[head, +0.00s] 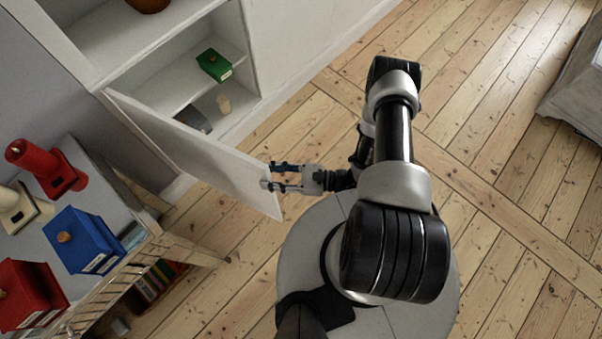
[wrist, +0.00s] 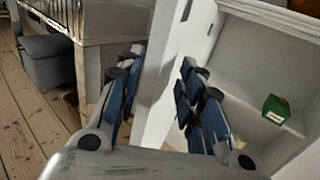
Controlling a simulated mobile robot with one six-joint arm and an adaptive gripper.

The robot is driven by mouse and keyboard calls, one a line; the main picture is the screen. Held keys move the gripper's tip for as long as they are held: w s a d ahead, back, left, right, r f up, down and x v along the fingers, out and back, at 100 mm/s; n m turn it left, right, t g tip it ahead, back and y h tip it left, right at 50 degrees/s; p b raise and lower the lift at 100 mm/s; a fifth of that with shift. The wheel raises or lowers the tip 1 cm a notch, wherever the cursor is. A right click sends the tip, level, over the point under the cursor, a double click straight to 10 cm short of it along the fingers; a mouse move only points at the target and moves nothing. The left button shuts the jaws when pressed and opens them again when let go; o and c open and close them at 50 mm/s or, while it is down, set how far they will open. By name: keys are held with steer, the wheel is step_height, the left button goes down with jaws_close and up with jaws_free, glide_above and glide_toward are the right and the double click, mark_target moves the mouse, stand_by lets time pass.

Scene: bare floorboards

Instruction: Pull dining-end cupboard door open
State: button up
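The white cupboard door (head: 200,158) stands swung well out from the cupboard (head: 245,50), with the shelves behind it exposed. My gripper (head: 270,176) is at the door's free edge. In the wrist view the door (wrist: 165,75) runs between the two fingers of my gripper (wrist: 160,85), one finger on each side. The fingers are spread wider than the door is thick and do not look clamped on it. Whether either finger touches the door is hard to tell.
Inside the cupboard are a green box (head: 214,65) and a small beige item (head: 223,104). Left of the door, a table (head: 90,150) holds red and blue boxes (head: 82,240). A grey upholstered piece (head: 575,95) stands far right. Floorboards between are clear.

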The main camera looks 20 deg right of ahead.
steer(key=v, duration=1)
steer(key=shift+d, duration=0.3)
steer(key=shift+s, duration=0.1)
